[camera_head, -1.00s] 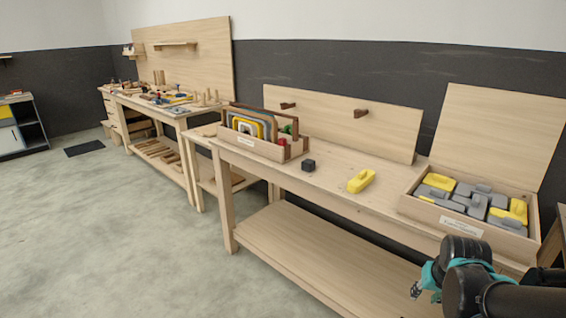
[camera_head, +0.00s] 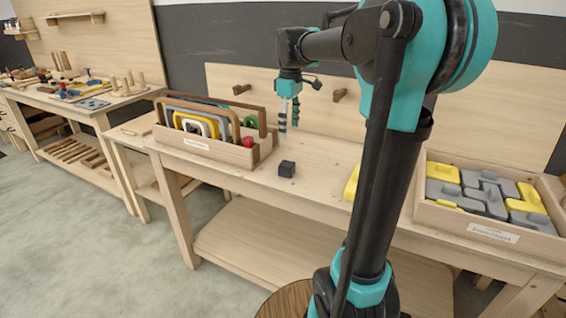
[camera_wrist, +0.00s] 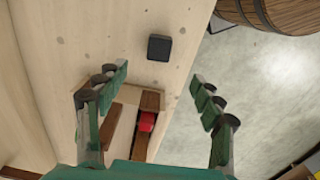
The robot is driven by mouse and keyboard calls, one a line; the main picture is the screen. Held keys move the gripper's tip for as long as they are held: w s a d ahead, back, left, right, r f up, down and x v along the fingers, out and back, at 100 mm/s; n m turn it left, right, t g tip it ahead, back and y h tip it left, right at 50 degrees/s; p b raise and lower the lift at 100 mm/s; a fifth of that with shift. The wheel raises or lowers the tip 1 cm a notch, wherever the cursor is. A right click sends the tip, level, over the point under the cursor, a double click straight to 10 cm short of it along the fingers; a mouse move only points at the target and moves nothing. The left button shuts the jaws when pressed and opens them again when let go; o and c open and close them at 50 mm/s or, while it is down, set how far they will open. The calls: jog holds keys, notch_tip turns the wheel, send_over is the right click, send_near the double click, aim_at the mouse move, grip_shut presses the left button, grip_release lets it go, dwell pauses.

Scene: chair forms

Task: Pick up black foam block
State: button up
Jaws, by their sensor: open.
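The black foam block (camera_head: 287,169) is a small dark cube on the wooden workbench top (camera_head: 320,180), just right of the wooden toolbox-like carrier. It also shows in the wrist view (camera_wrist: 159,48), near the top, beyond the fingertips and close to the bench edge. My gripper (camera_head: 289,115) is above the bench, higher than the block and apart from it, over the back of the bench near the carrier's right end. In the wrist view my gripper (camera_wrist: 160,80) has its two green fingers spread wide, with nothing held between them.
The wooden carrier (camera_head: 222,153) with coloured arches stands left of the block. A red piece (camera_wrist: 147,121) sits at its end. A yellow block (camera_head: 351,183) is partly hidden behind my arm. A crate (camera_head: 483,228) of grey and yellow blocks stands at right. A barrel (camera_wrist: 285,12) is on the floor.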

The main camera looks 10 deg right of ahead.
jog(key=w, duration=0.1)
send_near(287, 164)
jog(key=shift+n, duration=0.3)
jog(key=f, duration=0.2)
jog(key=w+f, duration=0.1)
jog(key=f, duration=0.2)
jog(key=shift+d+f, duration=0.1)
jog(key=shift+d, duration=0.1)
jog(key=shift+s+a+f, duration=0.1)
jog(key=shift+s+f, duration=0.05)
jog(key=shift+f, duration=1.35)
jog(key=shift+s+a+f, duration=0.1)
jog(key=shift+s+f, duration=0.05)
jog(key=shift+f, duration=1.35)
jog(key=shift+c, duration=0.6)
jog(key=c, duration=0.7)
